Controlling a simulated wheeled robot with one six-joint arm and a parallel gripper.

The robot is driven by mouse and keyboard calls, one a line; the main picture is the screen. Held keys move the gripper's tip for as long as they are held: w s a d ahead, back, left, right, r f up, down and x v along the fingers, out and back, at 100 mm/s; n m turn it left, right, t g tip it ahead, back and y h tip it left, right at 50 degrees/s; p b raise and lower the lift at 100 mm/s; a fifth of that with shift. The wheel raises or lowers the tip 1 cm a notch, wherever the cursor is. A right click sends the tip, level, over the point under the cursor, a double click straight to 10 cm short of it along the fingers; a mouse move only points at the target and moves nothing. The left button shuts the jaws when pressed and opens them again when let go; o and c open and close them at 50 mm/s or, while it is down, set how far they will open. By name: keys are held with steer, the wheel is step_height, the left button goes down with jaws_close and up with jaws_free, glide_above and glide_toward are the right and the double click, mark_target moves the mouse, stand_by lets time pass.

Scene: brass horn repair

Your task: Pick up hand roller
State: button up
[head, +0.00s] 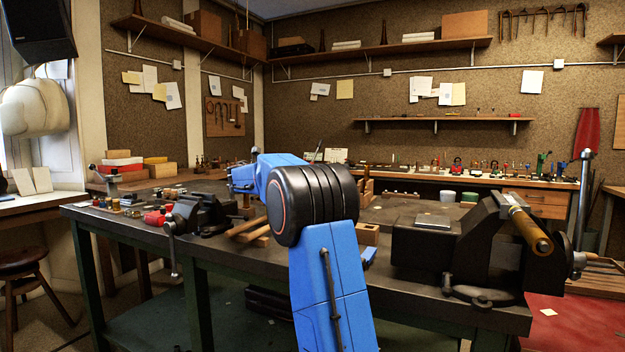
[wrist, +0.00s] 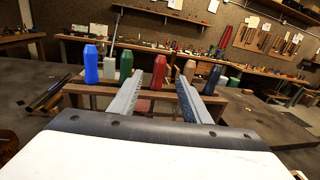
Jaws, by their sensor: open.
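In the wrist view my gripper (wrist: 170,76) is open, its two grey fingers pointing at a wooden rack (wrist: 85,92) of upright coloured handles. A red handle (wrist: 158,72) shows in the gap between the fingers, behind them; I see no contact. I cannot tell which thing is the hand roller. In the head view my arm hides the gripper and most of the rack.
A smaller vise (head: 195,214) and small items are at the left. The dark workbench (head: 285,262) has some bare top near its front edge.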

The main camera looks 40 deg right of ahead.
steer(key=x, duration=1)
steer(key=shift+w+d, duration=0.1)
steer(key=shift+d, duration=0.2)
steer(key=x, duration=0.5)
steer(key=shift+w+d, duration=0.1)
steer(key=shift+d, duration=0.2)
steer(key=shift+r, duration=0.1)
jaws_close()
